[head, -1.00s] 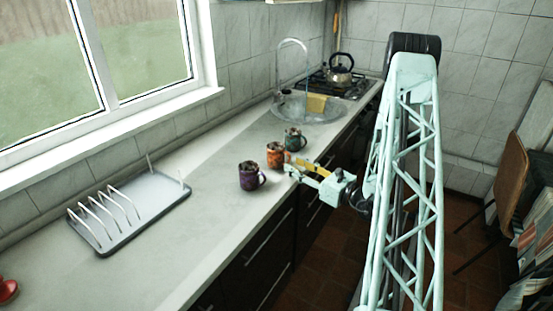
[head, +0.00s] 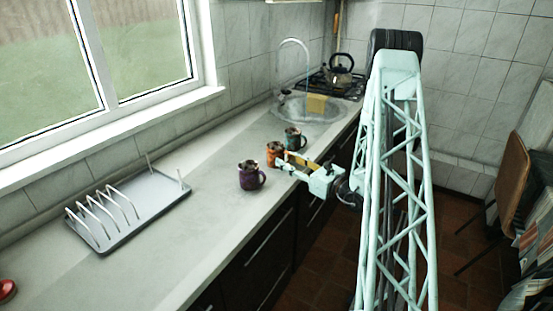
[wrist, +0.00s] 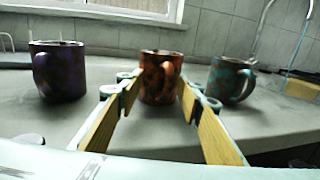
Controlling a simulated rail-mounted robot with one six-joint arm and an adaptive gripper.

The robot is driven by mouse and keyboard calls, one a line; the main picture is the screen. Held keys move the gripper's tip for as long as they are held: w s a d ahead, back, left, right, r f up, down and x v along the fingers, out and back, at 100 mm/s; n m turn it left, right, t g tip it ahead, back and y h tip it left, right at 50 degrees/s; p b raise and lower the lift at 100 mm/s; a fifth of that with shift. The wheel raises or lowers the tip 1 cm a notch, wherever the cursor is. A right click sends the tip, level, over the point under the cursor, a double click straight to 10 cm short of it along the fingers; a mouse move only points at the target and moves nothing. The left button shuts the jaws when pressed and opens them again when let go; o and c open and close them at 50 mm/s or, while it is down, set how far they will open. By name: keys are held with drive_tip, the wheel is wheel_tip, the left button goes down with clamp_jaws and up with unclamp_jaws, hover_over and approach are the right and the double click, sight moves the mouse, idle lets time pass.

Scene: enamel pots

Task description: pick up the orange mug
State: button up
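The orange mug (head: 274,154) stands upright on the counter between the purple mug (head: 248,178) and the teal mug (head: 292,138). In the wrist view the orange mug (wrist: 157,80) is centred between my fingertips, its handle turned toward me and slightly right. My gripper (head: 287,164) is open, at the mug's right side in the head view. In the wrist view my gripper (wrist: 157,88) has its yellow-padded fingers spread to either side of the mug's image. I cannot tell whether the tips touch it. The mug's lower right is partly hidden by my gripper in the head view.
The purple mug (wrist: 62,70) and teal mug (wrist: 231,80) stand close on either side. A dish rack (head: 125,212) lies to the left. A sink (head: 312,106) and a kettle (head: 340,76) on the stove are farther back. The counter (head: 190,255) at the front is clear.

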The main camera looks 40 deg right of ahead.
drive_tip(key=shift+c, duration=0.5)
clamp_jaws()
